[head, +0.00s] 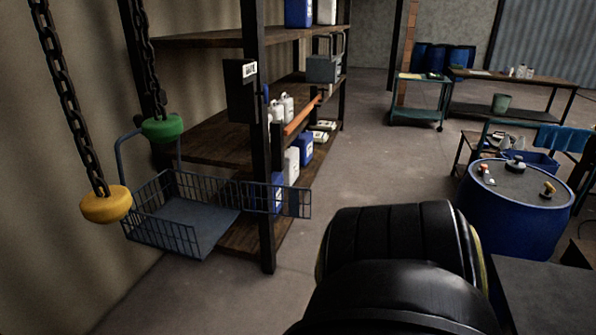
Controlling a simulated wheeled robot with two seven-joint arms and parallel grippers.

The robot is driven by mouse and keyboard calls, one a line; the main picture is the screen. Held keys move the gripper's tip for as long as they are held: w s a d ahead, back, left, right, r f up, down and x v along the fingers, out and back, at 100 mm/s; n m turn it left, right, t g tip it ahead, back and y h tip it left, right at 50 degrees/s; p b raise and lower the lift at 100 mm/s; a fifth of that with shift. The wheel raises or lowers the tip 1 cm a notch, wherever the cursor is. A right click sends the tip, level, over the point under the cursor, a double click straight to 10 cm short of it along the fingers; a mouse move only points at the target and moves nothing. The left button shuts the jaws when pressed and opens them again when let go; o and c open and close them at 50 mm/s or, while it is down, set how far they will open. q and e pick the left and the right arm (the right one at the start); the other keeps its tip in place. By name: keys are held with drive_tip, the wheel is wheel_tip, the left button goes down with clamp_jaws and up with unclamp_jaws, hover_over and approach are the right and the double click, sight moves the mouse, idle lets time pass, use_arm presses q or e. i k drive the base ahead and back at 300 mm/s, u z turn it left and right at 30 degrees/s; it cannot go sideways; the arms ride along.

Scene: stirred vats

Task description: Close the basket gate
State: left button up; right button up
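The wire basket (160,236) is at the left, in front of the shelf, with a bare grey floor and mesh walls. Its mesh gate (292,201) stands open, swung out to the right past the shelf's front post. The gate's far end is apart from the basket, and the basket's right side is open. A tall blue-grey loop handle rises at the basket's left. Neither of my grippers is in view. A large black rounded part, likely my own arm, fills the lower middle.
A yellow knob (106,205) and a green knob (162,128) hang on chains by the basket. The wooden shelf (205,135) with jugs stands behind. A blue drum (512,205) is at the right. The floor between shelf and drum is clear.

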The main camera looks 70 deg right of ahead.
sight(293, 192)
drive_tip(key=u, duration=0.1)
drive_tip(key=k, duration=0.25)
drive_tip(key=z, duration=3)
drive_tip(key=i, duration=4.5)
drive_tip(key=u, duration=3.95)
drive_tip(key=i, duration=0.5)
drive_tip(key=z, duration=0.05)
